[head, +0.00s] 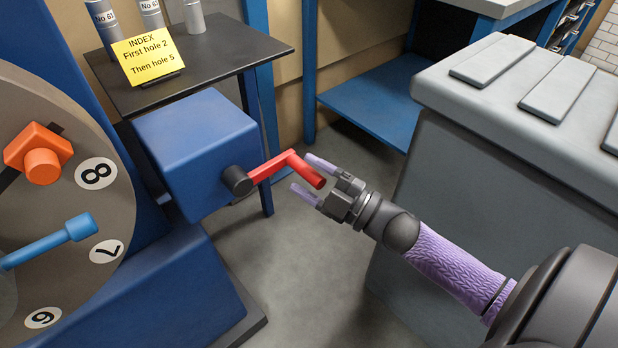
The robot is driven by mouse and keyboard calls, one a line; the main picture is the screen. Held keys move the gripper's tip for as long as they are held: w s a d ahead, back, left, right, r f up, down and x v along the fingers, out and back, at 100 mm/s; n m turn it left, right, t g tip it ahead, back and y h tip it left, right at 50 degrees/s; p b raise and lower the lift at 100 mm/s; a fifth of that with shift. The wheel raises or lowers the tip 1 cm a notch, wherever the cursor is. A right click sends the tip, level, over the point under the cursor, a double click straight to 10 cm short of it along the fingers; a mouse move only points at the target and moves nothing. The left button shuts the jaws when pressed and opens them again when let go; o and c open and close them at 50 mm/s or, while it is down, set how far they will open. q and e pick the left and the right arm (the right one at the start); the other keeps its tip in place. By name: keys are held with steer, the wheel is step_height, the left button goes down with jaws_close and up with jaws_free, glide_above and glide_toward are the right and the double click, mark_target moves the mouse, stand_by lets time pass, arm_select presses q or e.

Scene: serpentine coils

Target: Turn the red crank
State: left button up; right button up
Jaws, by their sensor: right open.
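The red crank (274,168) sticks out from a dark round hub (237,181) on the side of a blue box (196,143). Its handle end bends down and to the right. My right gripper (306,178) comes in from the right and is open. Its two pale purple fingers lie on either side of the crank's handle end, one above and one below. I cannot tell whether they touch the handle. My left gripper is out of view.
A grey dial plate (117,221) with numbers, an orange knob (40,153) and a blue lever (50,242) stands at left. A yellow card (147,55) stands on a dark table (206,62). A grey cabinet (470,200) is on the right. Open floor (290,270) lies below the crank.

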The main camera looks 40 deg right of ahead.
jaws_close()
stand_by(1.0)
stand_by(0.4)
